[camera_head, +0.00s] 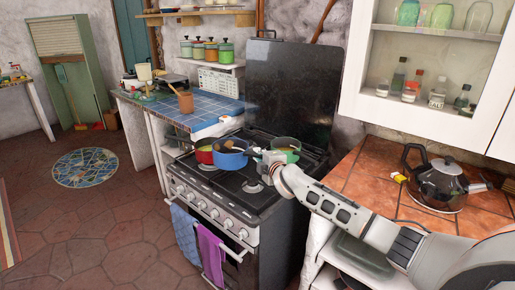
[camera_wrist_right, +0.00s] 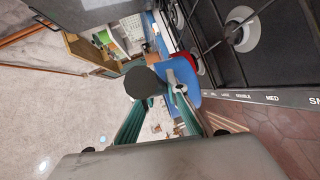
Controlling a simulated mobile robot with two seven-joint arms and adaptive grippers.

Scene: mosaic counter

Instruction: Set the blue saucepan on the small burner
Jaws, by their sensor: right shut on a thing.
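The blue saucepan (camera_head: 229,157) is at the front left of the stove top (camera_head: 243,188), between a red pot (camera_head: 203,156) and a green pot (camera_head: 286,144). My right gripper (camera_head: 262,160) is at its right side, shut on its handle. In the right wrist view my right gripper (camera_wrist_right: 152,98) has its fingers around a dark rounded handle end, with the blue saucepan (camera_wrist_right: 184,75) behind it. I cannot tell whether the pan's base touches the stove. My left gripper is not in view.
A raised dark stove lid (camera_head: 291,85) stands behind the burners. A tiled counter with a kettle (camera_head: 440,185) is at the right. A blue-tiled counter (camera_head: 190,114) is at the left. Purple (camera_head: 211,255) and blue towels (camera_head: 186,240) hang at the oven front.

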